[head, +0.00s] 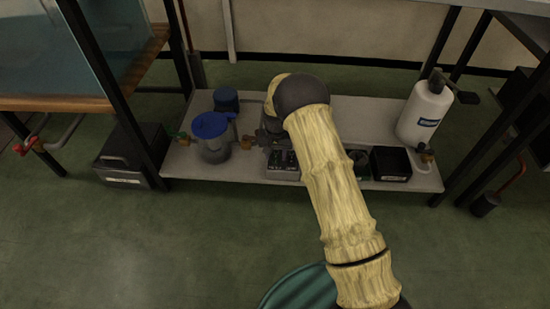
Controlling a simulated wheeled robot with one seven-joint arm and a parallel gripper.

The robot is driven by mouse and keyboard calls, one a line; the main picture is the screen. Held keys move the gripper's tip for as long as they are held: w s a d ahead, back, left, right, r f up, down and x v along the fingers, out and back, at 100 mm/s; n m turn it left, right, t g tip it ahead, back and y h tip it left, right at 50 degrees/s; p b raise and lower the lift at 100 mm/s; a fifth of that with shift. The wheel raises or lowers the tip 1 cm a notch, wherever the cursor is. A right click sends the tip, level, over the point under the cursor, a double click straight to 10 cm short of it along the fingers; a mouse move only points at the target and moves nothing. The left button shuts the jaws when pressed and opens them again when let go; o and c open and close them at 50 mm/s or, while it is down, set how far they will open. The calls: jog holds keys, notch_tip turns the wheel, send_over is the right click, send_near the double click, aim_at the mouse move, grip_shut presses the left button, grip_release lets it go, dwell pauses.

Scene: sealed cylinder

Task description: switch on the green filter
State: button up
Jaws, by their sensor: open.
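My arm reaches over a low grey shelf (230,170), and my gripper (262,138) is above its middle, partly hidden by the arm. It is open, and nothing shows between its fingers. Another dark green part (360,160) shows just right of the arm. I cannot tell which of these is the green filter, and no switch can be made out. A clear canister with a blue lid (211,126) stands left of the gripper.
A white bottle (424,112) and a black box (390,163) stand on the shelf's right side. A dark blue round container (226,99) is behind the canister. Dark table legs flank the shelf; the floor in front is clear.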

grip_shut()
jog(key=shift+r+p, duration=0.1)
jog(key=shift+p, duration=0.7)
jog(key=shift+w+g+p, duration=0.2)
jog(key=shift+g+p, duration=0.4)
jog(key=shift+p, duration=0.3)
jog(key=shift+w+f+g+p, duration=0.3)
jog(key=shift+g+p, duration=0.1)
jog(key=shift+g, duration=0.8)
